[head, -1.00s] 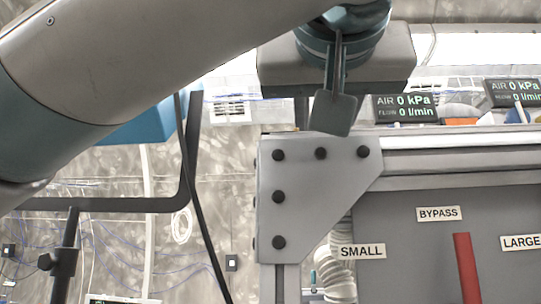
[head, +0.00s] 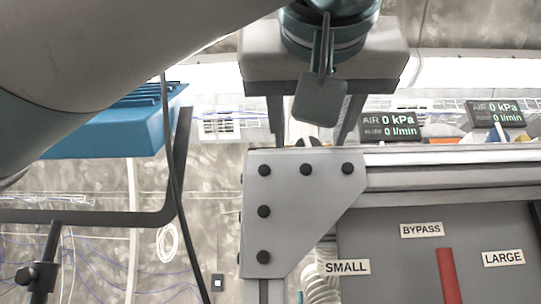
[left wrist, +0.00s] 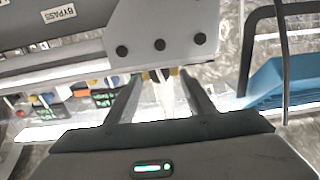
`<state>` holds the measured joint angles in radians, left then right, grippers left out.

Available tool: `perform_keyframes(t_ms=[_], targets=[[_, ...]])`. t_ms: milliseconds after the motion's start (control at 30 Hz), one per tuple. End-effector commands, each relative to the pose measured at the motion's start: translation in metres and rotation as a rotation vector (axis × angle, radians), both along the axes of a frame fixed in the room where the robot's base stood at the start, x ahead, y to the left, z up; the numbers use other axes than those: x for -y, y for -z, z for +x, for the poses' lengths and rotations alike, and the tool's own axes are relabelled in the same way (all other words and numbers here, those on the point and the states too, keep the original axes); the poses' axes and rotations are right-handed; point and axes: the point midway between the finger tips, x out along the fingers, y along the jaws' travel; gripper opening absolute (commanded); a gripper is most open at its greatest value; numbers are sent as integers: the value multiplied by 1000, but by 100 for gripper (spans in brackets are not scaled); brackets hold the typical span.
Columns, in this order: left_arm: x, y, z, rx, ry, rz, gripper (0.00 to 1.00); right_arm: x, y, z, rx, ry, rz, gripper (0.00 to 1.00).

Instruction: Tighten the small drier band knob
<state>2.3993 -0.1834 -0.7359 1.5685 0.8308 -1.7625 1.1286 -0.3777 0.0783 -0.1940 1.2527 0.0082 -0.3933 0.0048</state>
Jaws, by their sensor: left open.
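My left gripper (head: 311,142) hangs fingers-down behind the top edge of the grey frame, with its two dark fingers apart. In the left wrist view the open fingers (left wrist: 160,78) reach toward the grey bracket plate, with a pale, blurred piece (left wrist: 163,92) between them. I cannot tell what that piece is. The SMALL label (head: 347,267) sits at the panel's left edge, beside a white ribbed hose (head: 321,283). I cannot make out the small drier band knob; the bracket plate and panel may hide it. My right gripper is not in view.
The grey bracket plate (head: 300,205) with black bolts and the frame rail (head: 450,172) stand in front of the gripper. A red bar (head: 447,275) stands below the BYPASS label (head: 422,230). Air displays (head: 391,125) stand behind. A blue object (head: 110,128) and black pole are at left.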

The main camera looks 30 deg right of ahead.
Motion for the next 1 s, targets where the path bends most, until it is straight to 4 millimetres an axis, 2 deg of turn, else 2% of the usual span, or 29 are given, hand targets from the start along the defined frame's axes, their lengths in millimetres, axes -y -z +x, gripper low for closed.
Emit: perform_keyframes(t_ms=[233, 600, 800, 1000], targets=[[-25, 3, -42, 3, 2, -2, 49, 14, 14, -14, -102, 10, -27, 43], [-62, 2, -103, 1, 1, -1, 49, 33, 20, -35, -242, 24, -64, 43], [-73, 1, -118, -1, 0, -1, 49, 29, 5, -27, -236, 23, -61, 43], [-75, 0, -123, 0, 0, 0, 49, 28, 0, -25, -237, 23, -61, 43]])
